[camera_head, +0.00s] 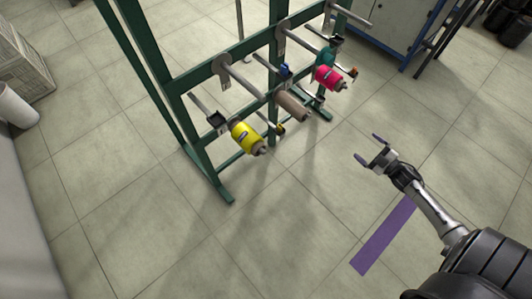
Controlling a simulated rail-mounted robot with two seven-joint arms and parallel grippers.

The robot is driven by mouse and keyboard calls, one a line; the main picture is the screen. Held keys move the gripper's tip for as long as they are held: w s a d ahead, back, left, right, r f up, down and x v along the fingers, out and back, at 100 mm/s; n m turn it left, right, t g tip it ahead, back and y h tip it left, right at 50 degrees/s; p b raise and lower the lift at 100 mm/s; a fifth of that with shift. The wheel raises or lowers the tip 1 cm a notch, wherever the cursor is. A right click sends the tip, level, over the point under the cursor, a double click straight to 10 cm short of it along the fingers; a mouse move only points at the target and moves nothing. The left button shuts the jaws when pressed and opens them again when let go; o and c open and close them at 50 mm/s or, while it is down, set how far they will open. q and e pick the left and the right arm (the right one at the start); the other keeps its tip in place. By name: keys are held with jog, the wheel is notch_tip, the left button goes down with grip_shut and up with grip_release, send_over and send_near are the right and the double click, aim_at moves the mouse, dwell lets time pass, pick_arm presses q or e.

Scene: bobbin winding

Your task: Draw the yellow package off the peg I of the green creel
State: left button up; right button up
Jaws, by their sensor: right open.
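The green creel (167,84) stands at the upper middle as a frame with several pegs. The yellow package (247,138) sits on a lower peg at the creel's left side, its axis sloping down to the right. Any letter marking the peg is too small to read. My right gripper (376,149) is open and empty, to the right of the yellow package and well apart from it. Its fingers point left toward the creel. My left gripper does not show.
A brown package (292,105) and a pink package (328,78) sit on other pegs to the right. Bare upper pegs (298,41) stick out above them. A purple strip (384,236) lies on the floor. A grey-blue cabinet (385,25) stands at the back. The tiled floor before the creel is clear.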

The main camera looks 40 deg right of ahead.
aim_at(262, 152)
jog(key=s+a+f+b, duration=0.1)
jog(key=a+f+b, duration=0.6)
jog(key=a, duration=0.5)
jog(key=s+a+f+b, duration=0.1)
jog(key=a+f+b, duration=0.3)
jog(key=a+f, duration=0.6)
jog(key=w+a+b, duration=0.1)
jog(key=w+b, duration=0.1)
jog(key=w, duration=0.7)
jog(key=w+a+r+b, duration=0.1)
jog(key=w+a+b, duration=0.1)
jog(key=w, duration=0.8)
jog(key=w+a+r+b, duration=0.1)
jog(key=w+a+b, duration=0.1)
jog(key=w, duration=0.8)
jog(key=shift+a+r, duration=0.1)
jog(key=shift+w, duration=0.15)
jog(key=c, duration=0.9)
jog(key=shift+r, duration=0.1)
